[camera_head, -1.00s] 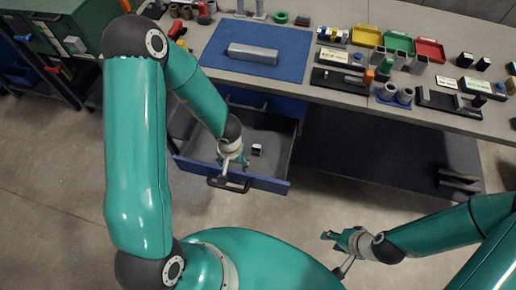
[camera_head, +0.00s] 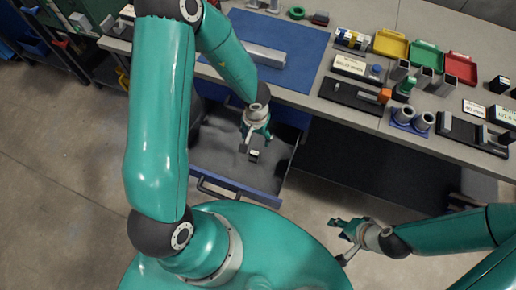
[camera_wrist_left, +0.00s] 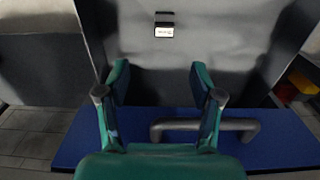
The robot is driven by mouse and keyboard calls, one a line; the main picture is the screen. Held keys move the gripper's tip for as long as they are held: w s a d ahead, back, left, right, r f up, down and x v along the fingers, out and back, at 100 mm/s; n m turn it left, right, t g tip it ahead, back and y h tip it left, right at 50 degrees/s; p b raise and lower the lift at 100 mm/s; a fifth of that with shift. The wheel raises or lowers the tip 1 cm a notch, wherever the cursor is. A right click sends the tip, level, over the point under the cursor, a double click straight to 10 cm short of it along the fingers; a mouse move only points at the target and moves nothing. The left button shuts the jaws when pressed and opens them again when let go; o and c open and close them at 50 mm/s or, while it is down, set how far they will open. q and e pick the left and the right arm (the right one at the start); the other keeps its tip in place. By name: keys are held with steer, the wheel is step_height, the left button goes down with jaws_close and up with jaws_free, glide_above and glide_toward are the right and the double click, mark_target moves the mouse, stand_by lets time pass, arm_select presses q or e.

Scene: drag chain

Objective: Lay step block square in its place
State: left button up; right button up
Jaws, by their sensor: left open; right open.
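A small dark block with a white face (camera_head: 254,155), possibly the step block, lies on the floor of the open drawer (camera_head: 205,150). It also shows in the left wrist view (camera_wrist_left: 164,25), beyond my fingertips, as a dark piece with a white labelled part. My left gripper (camera_head: 256,130) is over the drawer, open and empty, beside the block and apart from it. In the left wrist view the two fingers (camera_wrist_left: 160,72) stand wide apart. My right gripper (camera_head: 340,228) is open and empty, out over the floor in front of the bench.
The drawer's blue front has a dark handle (camera_head: 216,190), also in the wrist view (camera_wrist_left: 205,126). Above, a long grey bar (camera_head: 260,55) lies on a blue mat (camera_head: 300,75).

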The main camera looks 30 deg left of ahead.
mark_target(254, 154)
arm_select(q)
steer(key=f+b, duration=0.2)
steer(key=f, duration=0.1)
steer(key=f+b, duration=0.2)
steer(key=f, duration=0.2)
steer(key=f+b, duration=0.2)
steer(key=f, duration=0.1)
steer(key=shift+s+a+f, duration=0.2)
steer(key=shift+s+a, duration=0.1)
steer(key=shift+a, duration=0.1)
steer(key=shift+w+f+b, duration=0.15)
steer(key=shift+f+b, duration=1.45)
steer(key=shift+f, duration=1.1)
steer(key=shift+r, duration=0.1)
jaws_close()
